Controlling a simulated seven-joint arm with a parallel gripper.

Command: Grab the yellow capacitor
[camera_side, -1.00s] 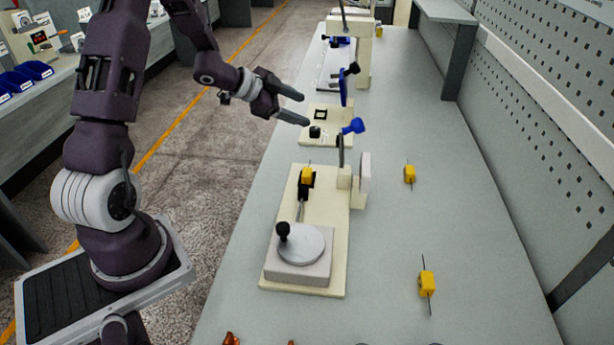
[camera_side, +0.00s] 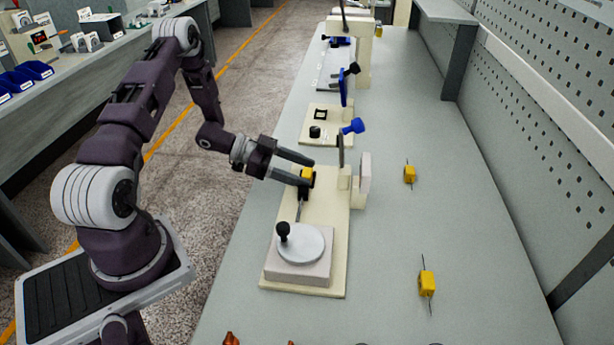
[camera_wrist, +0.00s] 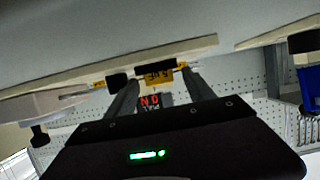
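A yellow capacitor (camera_side: 307,174) sits in a black holder at the far end of the cream winding fixture (camera_side: 323,215). My gripper (camera_side: 306,171) reaches in from the left with its fingers spread around this capacitor. In the wrist view the same capacitor (camera_wrist: 160,78) shows between the two finger tips, with a gap to each visible finger. My gripper is open; I cannot tell whether a finger touches it. Two more yellow capacitors lie on the table, one at the middle right (camera_side: 409,174) and one nearer the front (camera_side: 427,284).
A pegboard wall (camera_side: 560,110) borders the right. Bench space right of the fixture is mostly clear.

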